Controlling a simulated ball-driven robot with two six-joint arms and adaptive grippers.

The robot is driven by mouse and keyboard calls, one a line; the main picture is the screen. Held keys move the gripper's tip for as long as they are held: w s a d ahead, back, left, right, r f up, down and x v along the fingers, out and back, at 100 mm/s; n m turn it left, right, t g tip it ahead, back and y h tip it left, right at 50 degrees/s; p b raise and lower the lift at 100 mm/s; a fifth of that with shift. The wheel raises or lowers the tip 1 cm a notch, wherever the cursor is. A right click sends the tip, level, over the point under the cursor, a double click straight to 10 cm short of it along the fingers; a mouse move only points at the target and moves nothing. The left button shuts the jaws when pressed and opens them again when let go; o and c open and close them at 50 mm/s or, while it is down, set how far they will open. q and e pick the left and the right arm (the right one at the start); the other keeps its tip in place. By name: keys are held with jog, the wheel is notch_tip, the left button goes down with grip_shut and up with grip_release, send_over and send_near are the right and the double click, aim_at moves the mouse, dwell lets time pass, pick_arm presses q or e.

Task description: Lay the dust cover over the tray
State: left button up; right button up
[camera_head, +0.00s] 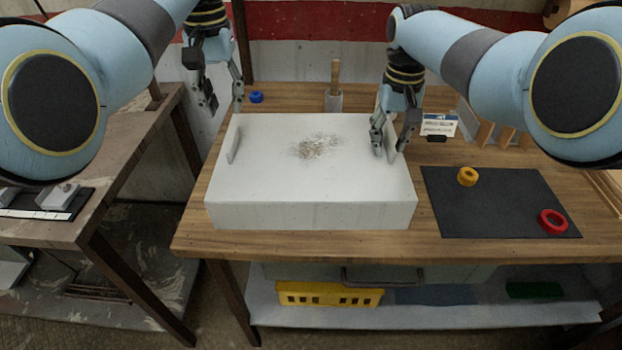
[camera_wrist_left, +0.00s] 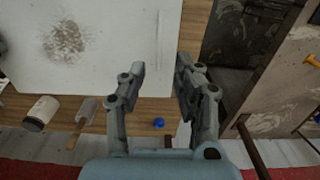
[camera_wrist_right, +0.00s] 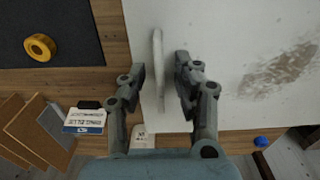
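The dust cover (camera_head: 290,180) looks like a white, box-shaped lid with a brown speckled patch on top. It sits on the wooden table, and no tray shows, so I cannot tell what is under it. Its left handle (camera_head: 233,145) stands upright and also shows in the left wrist view (camera_wrist_left: 161,40). My left gripper (camera_head: 222,97) is open and empty, behind and above that handle. My right gripper (camera_head: 388,146) is open at the right end of the cover. The right handle (camera_wrist_right: 157,75) appears between its spread fingers, not clamped; the gripper mostly hides it in the head view.
A dark mat (camera_head: 500,205) right of the cover holds a yellow ring (camera_head: 467,176) and a red ring (camera_head: 553,220). A label card (camera_head: 438,125) stands near wooden dividers at the back right.

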jog(key=shift+r, duration=0.4)
pick_arm(q)
notch_tip(320, 180, up, 3)
pick_arm(e)
notch_tip(320, 180, up, 11)
dwell(0.4)
